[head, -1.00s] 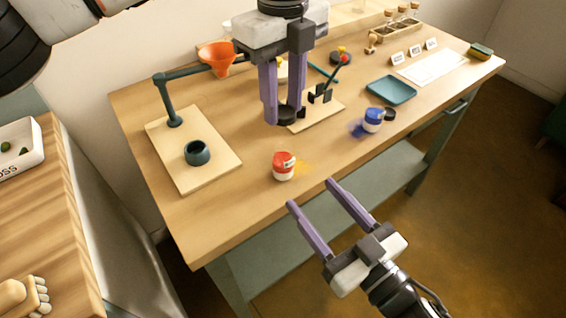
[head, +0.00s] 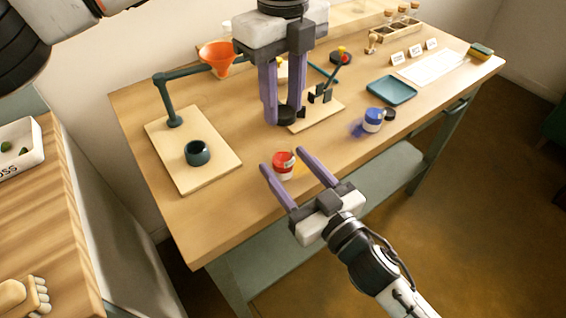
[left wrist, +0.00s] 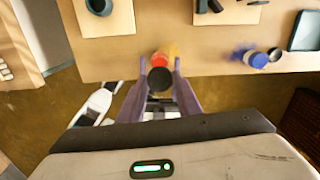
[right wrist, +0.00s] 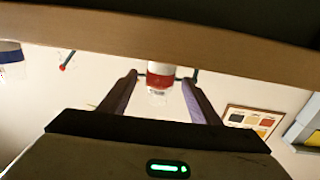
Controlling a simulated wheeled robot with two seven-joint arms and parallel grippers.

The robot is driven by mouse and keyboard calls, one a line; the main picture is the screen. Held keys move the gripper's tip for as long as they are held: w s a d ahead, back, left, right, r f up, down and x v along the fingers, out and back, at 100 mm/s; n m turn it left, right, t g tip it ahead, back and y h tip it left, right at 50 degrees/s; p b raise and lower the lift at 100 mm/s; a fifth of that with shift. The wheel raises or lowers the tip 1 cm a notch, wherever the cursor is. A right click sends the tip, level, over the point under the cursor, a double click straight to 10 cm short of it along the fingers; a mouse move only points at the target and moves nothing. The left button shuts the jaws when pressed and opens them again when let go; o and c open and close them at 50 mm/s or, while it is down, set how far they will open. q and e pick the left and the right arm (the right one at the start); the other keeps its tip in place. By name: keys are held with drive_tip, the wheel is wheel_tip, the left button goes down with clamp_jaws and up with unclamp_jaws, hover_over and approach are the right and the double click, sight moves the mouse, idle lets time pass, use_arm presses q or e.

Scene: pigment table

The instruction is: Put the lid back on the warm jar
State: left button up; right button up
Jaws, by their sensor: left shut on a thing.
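The warm jar (head: 284,167), white with a red band, stands upright near the table's front edge; it also shows in the left wrist view (left wrist: 160,58) and right wrist view (right wrist: 160,76). My left gripper (head: 285,116) is shut on a dark round lid (head: 287,112), held above the table behind the jar. In the left wrist view the lid (left wrist: 159,79) sits between the fingertips and overlaps part of the jar. My right gripper (head: 282,159) is open, with one finger to each side of the jar and a gap visible; contact is not seen.
A blue jar (head: 373,120) stands to the right with a dark lid (head: 389,114) beside it. A board with a dark cup (head: 197,153) lies left. Behind are an orange funnel (head: 216,57), a small stand board (head: 325,113) and a teal tray (head: 391,90).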

clamp_jaws()
use_arm(q)
hover_over(282, 147)
drive_tip(key=shift+f, duration=2.5)
drive_tip(key=shift+f, duration=0.1)
drive_tip(key=shift+f, duration=0.8)
drive_tip(key=shift+f, duration=0.6)
